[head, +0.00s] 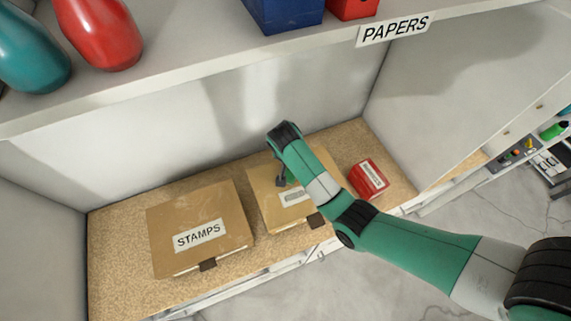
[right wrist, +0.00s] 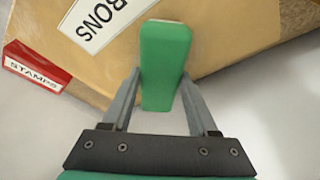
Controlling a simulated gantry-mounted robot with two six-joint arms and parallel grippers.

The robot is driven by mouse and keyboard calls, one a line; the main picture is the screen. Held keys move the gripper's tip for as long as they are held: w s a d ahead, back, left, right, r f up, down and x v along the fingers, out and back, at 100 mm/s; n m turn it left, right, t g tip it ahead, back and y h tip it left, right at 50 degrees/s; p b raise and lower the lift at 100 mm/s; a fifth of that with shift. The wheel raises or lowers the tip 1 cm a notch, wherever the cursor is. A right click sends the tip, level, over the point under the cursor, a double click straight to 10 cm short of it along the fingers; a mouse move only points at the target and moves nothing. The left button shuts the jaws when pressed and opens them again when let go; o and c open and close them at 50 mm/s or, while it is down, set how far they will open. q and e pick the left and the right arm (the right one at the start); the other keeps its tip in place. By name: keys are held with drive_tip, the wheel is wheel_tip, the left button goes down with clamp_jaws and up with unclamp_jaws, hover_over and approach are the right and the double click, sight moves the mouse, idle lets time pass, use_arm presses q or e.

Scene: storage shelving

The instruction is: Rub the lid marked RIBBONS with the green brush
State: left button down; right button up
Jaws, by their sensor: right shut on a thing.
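The lid marked RIBBONS is on a tan cardboard box (head: 266,213) in the middle of the shelf. In the head view my right arm covers part of it and its label. In the right wrist view the lid (right wrist: 240,30) fills the upper part, with a white label (right wrist: 98,22) showing the end of the word. My right gripper (right wrist: 160,76) is shut on the green brush (right wrist: 165,60), held between its fingers over the lid. I cannot tell whether the brush touches the lid. My left gripper is out of view.
A tan STAMPS box (head: 180,215) stands left of the RIBBONS box. A small red box (head: 369,178) stands close on its right. An upper shelf edge marked PAPERS (head: 395,29) overhangs, holding red (head: 100,35) and teal (head: 30,55) vases and a blue box (head: 284,14).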

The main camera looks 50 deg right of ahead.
drive_tip(key=shift+w+a, duration=0.5)
drive_tip(key=shift+a, duration=0.35)
drive_tip(key=shift+w+a, duration=0.5)
drive_tip(key=shift+a, duration=0.3)
drive_tip(key=shift+w+a+f, duration=0.1)
drive_tip(key=shift+w+a, duration=0.4)
drive_tip(key=shift+a, duration=0.3)
drive_tip(key=shift+w+a, duration=0.5)
drive_tip(key=shift+a, duration=0.3)
drive_tip(key=shift+w+a, duration=0.5)
drive_tip(key=shift+a, duration=0.35)
drive_tip(key=shift+w+a, duration=0.5)
drive_tip(key=shift+a, duration=0.3)
drive_tip(key=shift+r, duration=3.15)
